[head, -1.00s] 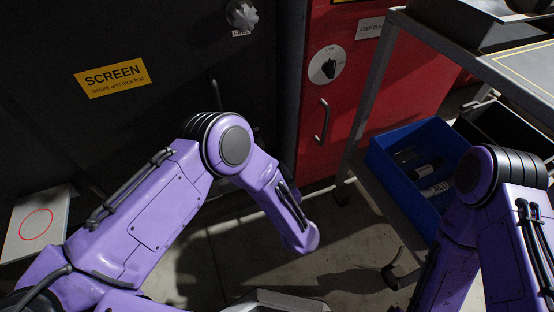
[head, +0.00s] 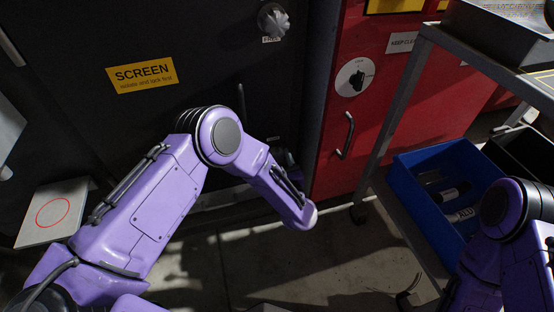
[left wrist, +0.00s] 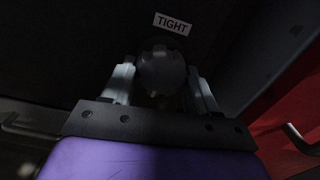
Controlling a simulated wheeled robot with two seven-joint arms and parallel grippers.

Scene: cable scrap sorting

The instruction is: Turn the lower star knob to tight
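The lower star knob (left wrist: 162,72) shows in the left wrist view as a dark, lobed round knob under a TIGHT label (left wrist: 172,24). My left gripper (left wrist: 162,84) has one finger on each side of it. The fingers look apart, with slim dark gaps beside the knob; contact is too dark to tell. In the head view the left gripper (head: 287,158) is mostly hidden behind my purple forearm, low on the dark door, and the lower knob is hidden. The upper star knob (head: 273,20) is pale, with a small label below it. My right gripper is out of view.
The dark door has a yellow SCREEN sign (head: 142,76) and an upright bar handle (head: 241,104). A red cabinet (head: 385,105) with a rotary switch (head: 355,77) and handle (head: 347,135) stands to the right. A blue bin (head: 415,190) sits on a cart (head: 400,105).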

